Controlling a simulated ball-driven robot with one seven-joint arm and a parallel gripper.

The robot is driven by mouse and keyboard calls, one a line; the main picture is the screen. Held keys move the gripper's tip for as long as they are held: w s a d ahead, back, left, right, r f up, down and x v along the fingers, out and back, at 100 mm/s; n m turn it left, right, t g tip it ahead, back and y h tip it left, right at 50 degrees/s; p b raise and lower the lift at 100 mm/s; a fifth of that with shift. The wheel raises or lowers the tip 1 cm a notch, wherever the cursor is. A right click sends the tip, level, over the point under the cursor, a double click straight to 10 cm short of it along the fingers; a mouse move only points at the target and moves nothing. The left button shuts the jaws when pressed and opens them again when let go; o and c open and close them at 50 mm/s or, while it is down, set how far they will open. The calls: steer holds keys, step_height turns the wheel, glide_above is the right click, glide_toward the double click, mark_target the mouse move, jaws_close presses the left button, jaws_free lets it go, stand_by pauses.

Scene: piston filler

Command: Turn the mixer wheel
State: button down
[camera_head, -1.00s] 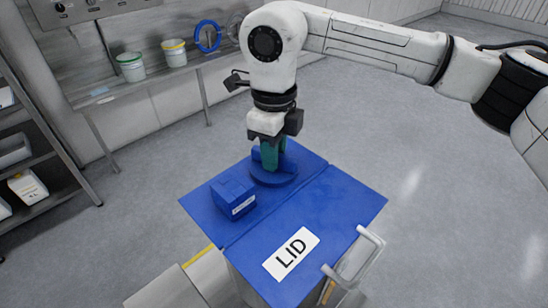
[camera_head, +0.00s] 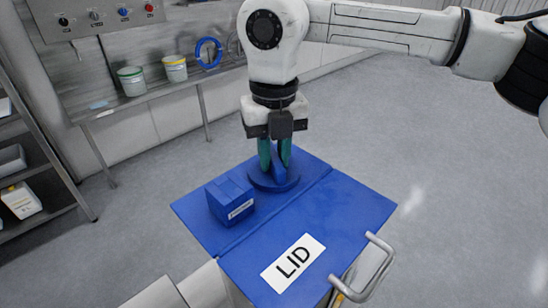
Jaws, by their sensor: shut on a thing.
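The mixer wheel (camera_head: 270,183) is a blue round disc with a raised grip. It sits on the blue lid surface of the machine, right of a blue box with a white label. My gripper (camera_head: 276,165) points straight down over the wheel. Its two green fingers are on either side of the wheel's raised blue grip and shut on it. The fingers hide part of the grip.
The blue box (camera_head: 230,202) stands close left of the wheel. The blue lid (camera_head: 335,215) has a "LID" label, with a metal handle (camera_head: 368,270) at front right. A steel table (camera_head: 150,95) with tubs stands behind. Grey floor is clear to the right.

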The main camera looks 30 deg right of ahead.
mark_target(274, 155)
steer(key=shift+w+r+m, duration=0.1)
steer(key=shift+m, duration=0.5)
steer(key=c, duration=1)
jaws_free()
steer(key=shift+c, duration=0.2)
step_height(274, 155, up, 11)
steer(key=shift+b, duration=0.4)
